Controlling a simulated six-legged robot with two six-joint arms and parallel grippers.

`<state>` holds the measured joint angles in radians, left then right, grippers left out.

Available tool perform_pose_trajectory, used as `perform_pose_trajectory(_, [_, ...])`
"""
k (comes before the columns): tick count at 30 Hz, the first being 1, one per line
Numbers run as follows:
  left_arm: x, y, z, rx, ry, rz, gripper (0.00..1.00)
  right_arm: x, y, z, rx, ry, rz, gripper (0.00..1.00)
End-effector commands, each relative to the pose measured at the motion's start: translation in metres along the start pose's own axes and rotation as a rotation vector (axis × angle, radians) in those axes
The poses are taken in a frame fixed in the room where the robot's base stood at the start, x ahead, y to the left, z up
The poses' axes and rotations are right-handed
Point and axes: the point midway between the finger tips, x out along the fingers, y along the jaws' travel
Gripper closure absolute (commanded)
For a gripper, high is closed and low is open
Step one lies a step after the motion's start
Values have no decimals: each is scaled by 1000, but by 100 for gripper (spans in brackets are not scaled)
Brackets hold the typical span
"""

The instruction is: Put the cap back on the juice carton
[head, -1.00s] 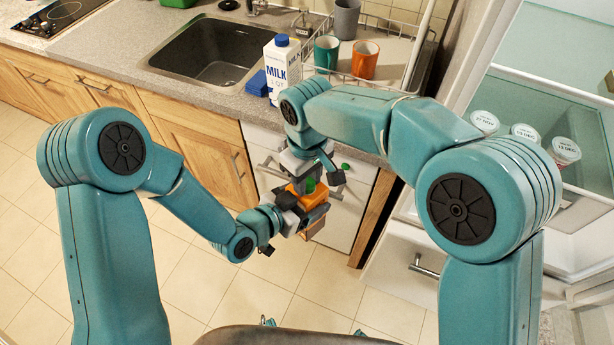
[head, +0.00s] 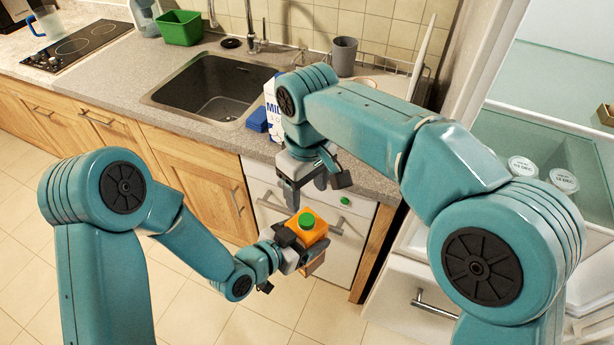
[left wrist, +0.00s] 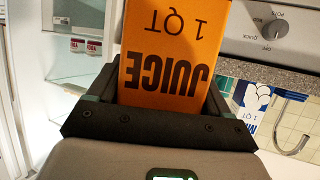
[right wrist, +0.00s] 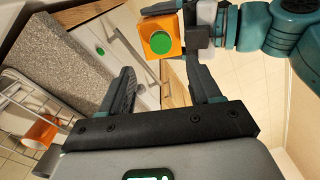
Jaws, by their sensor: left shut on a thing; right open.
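The orange juice carton (head: 318,232) is upright in my left gripper (head: 292,246), in front of the white appliance. In the left wrist view the carton (left wrist: 170,60) fills the space between the jaws (left wrist: 160,98), its JUICE lettering upside down. The green cap (head: 306,220) sits on the carton's top; whether it is fully tightened I cannot tell. My right gripper (head: 312,182) is open and empty, above and apart from the cap. In the right wrist view the cap (right wrist: 161,43) is beyond the open fingertips (right wrist: 165,82).
A milk carton (head: 271,100) and a blue item (head: 257,120) stand on the counter beside the sink (head: 207,95). A grey cup (head: 344,56) is behind. The open fridge (head: 545,130) is at the right. A small green spot (head: 345,200) shows on the white appliance front.

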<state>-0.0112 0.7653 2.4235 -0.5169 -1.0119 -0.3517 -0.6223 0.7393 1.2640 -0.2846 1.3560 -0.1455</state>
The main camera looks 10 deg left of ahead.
Motion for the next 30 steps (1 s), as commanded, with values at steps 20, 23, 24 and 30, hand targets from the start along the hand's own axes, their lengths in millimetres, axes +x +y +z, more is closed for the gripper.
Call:
perform_pose_trajectory(20, [0,-1,-2,2,6,-1,100,-34,0,0,-1,-1,0,37])
perform_pose_trajectory(23, [0,-1,-2,2,6,-2,100,-33,0,0,-1,-1,0,37])
perform_pose_trajectory(24, [0,-1,-2,2,6,-2,100,-33,0,0,0,-1,0,37])
perform_pose_trajectory(30, [0,-1,-2,2,6,-1,100,-3,3,15,65,-33,-111,37])
